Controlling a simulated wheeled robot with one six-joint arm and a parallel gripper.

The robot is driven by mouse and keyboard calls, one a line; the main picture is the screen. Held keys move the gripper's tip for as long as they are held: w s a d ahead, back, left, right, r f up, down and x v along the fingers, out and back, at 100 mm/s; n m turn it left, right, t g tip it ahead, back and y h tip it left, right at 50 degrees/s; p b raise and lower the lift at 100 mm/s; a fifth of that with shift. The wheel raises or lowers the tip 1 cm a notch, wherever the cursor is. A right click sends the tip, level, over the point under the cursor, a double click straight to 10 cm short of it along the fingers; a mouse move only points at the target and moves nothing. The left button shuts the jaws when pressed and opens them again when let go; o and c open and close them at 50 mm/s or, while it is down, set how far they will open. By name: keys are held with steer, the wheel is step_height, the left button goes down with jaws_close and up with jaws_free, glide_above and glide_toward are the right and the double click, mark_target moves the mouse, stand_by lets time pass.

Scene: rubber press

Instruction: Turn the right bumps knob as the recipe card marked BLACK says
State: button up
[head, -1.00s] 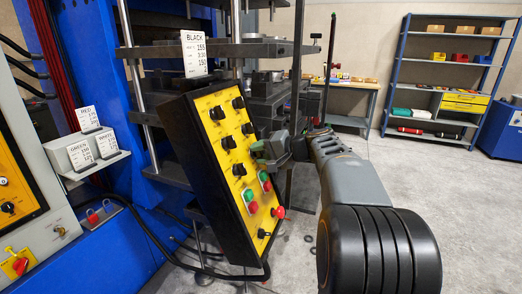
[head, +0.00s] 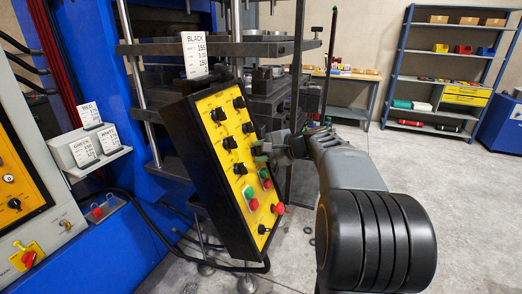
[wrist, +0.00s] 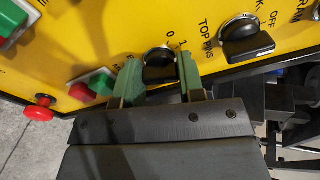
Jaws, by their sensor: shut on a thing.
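The yellow control panel (head: 232,160) stands tilted in a black housing, with two columns of black knobs. My gripper (head: 262,152) is at the lowest knob of the right column. In the wrist view, the green fingers of my gripper (wrist: 159,76) are closed on both sides of this black knob (wrist: 160,62). The recipe card marked BLACK (head: 194,55) stands upright on top of the panel. Its heading and 155 and 150 are readable; the middle line is too small to read surely.
Another knob (wrist: 245,38) is close by on the right in the wrist view. Green and red buttons (wrist: 92,84) and a red mushroom button (wrist: 39,108) are on the left. Several other cards (head: 92,116) stand on a side shelf. Open floor lies right of my arm.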

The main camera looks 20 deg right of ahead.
steer(key=o, duration=0.9)
steer(key=shift+o, duration=0.2)
steer(key=v, duration=1.4)
steer(key=shift+b, duration=0.45)
steer(key=shift+a+f, duration=0.1)
